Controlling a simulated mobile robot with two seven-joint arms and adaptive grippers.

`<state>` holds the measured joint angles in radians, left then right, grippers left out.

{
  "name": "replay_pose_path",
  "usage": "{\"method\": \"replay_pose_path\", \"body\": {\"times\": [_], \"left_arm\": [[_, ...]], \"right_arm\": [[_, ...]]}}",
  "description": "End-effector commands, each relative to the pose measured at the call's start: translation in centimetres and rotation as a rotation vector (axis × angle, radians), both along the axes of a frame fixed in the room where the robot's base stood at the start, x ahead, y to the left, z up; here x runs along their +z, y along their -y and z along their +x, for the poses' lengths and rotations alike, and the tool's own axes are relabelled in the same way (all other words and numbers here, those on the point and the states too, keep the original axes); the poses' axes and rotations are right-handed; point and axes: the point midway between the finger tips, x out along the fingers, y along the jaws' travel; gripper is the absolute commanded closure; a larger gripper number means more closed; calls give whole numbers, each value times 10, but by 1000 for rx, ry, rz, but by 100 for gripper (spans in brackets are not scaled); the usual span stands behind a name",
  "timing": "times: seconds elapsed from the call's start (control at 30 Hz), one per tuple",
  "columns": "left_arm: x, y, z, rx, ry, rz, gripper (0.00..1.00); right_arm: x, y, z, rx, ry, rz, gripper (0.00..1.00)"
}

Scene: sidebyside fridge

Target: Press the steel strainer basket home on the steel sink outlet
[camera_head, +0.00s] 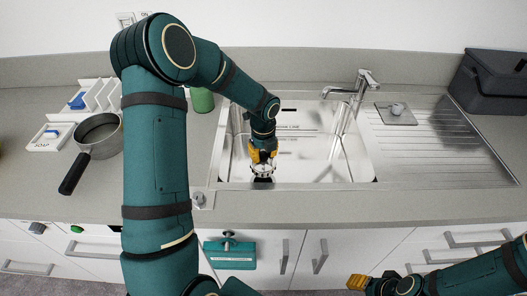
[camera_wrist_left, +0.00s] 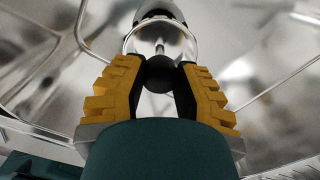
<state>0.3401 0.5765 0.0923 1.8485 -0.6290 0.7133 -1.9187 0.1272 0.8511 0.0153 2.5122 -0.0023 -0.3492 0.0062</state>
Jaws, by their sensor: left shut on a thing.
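The steel strainer basket (camera_head: 262,172) is in the sink's left front part, directly below my left gripper (camera_head: 263,158). In the left wrist view my left gripper (camera_wrist_left: 159,78) has its yellow fingers shut on the dark round knob (camera_wrist_left: 158,76) of the basket (camera_wrist_left: 178,42). The basket's shiny bowl and thin stem show beyond the knob. The sink outlet is mostly hidden behind the basket, and I cannot tell whether the basket touches it. My right gripper (camera_head: 358,282) is low at the right, in front of the cabinets; its opening is not clear.
The steel sink (camera_head: 330,165) has a tap (camera_head: 358,88) behind it and a ribbed drainer (camera_head: 440,140) at right, with a small square plate (camera_head: 396,113) on it. A dark saucepan (camera_head: 97,138) and a white rack (camera_head: 100,94) stand left. A grey box (camera_head: 492,82) stands back right.

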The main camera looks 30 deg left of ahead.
Motion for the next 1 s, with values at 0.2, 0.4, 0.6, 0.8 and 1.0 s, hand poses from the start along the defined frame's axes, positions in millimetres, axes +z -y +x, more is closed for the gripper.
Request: {"method": "replay_pose_path", "body": {"times": [0.2, 0.4, 0.6, 0.8, 1.0], "left_arm": [[1, 0, 0, 0, 0, 0, 100], [2, 0, 0, 1, -1, -1, 100], [-11, 0, 0, 1, -1, -2, 100], [-29, 0, 0, 1, -1, -1, 100], [-46, -1, 0, 0, -1, 0, 100]], "right_arm": [[1, 0, 0, 0, 0, 0, 53], [5, 0, 1, -2, 2, 0, 53], [-3, 0, 1, -1, 3, 0, 53], [-14, 0, 1, 0, 2, 0, 53], [-24, 0, 2, 0, 6, -1, 53]]}}
